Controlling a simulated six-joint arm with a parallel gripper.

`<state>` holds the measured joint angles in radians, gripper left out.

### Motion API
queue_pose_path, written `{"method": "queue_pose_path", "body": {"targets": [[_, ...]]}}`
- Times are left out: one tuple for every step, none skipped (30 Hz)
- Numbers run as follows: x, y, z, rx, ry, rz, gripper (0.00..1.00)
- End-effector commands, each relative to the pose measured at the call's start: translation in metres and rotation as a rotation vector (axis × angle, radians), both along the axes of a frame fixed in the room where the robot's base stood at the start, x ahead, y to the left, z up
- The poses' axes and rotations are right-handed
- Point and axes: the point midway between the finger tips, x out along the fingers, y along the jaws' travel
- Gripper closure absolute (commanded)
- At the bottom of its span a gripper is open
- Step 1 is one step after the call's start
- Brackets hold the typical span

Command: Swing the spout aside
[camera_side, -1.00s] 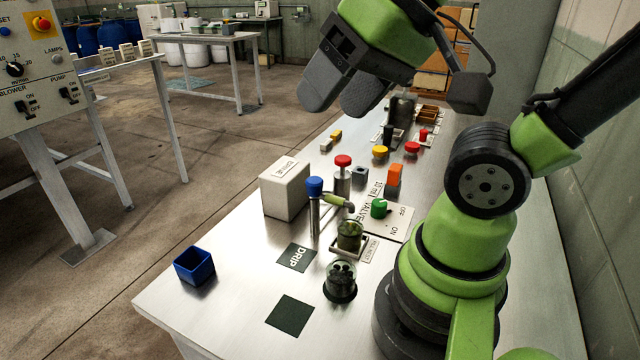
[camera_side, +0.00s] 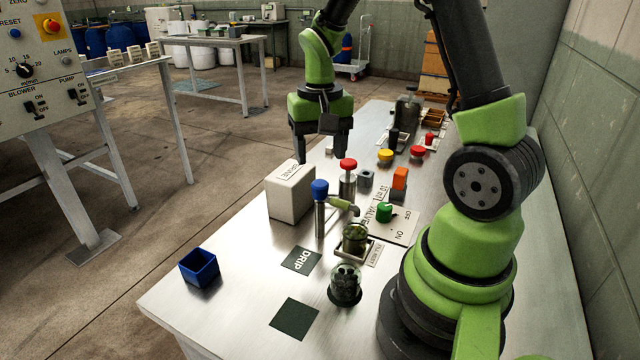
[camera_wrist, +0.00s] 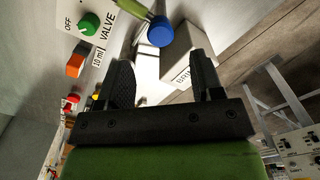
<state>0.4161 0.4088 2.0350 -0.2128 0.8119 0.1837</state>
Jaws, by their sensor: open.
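The spout's metal post (camera_side: 319,218) stands upright on the bench with a blue knob (camera_side: 319,188) on top. Its short green arm with a metal nozzle (camera_side: 345,205) points right, toward a glass jar (camera_side: 354,240) in a small square tray. My gripper (camera_side: 322,154) is open and empty, pointing down, behind the spout and above the white box. In the wrist view the blue knob (camera_wrist: 160,32) shows beyond the fingertips of my gripper (camera_wrist: 163,65), apart from them. The green spout arm (camera_wrist: 150,12) is partly cut off by the frame's top.
A white box (camera_side: 290,194) stands left of the post, and a red-topped post (camera_side: 347,178) behind it. The green valve knob (camera_side: 384,212) is to the right. A dark DRIP pad (camera_side: 301,260) and dark-filled jar (camera_side: 345,288) lie in front. A blue bin (camera_side: 198,266) sits at left.

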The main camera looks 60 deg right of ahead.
Motion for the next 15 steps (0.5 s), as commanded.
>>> {"method": "queue_pose_path", "body": {"targets": [[-0.001, 0.001, -0.011, 0.004, 0.006, 0.0, 0.4], [-0.001, 0.001, -0.017, 0.004, 0.008, 0.001, 0.4], [-0.001, 0.001, -0.025, 0.004, 0.008, 0.001, 0.4], [-0.001, 0.001, -0.031, 0.004, 0.006, 0.0, 0.4], [-0.001, 0.001, -0.036, 0.004, 0.006, 0.0, 0.4], [-0.001, 0.001, -0.043, 0.004, 0.006, 0.001, 0.4], [-0.001, 0.001, -0.048, 0.003, 0.006, 0.001, 0.4], [-0.001, 0.001, -0.053, 0.004, 0.005, 0.0, 0.4], [-0.001, 0.001, -0.058, 0.003, 0.004, 0.0, 0.4], [0.0, 0.001, -0.061, 0.002, 0.003, 0.001, 0.4], [0.0, 0.001, -0.064, 0.002, 0.003, 0.001, 0.4], [0.0, 0.001, -0.067, 0.001, 0.001, 0.001, 0.4], [0.0, 0.001, -0.069, 0.001, 0.001, 0.001, 0.4], [0.0, 0.001, -0.071, 0.001, 0.001, 0.001, 0.4], [0.0, 0.001, -0.072, 0.001, 0.0, 0.001, 0.4]]}}
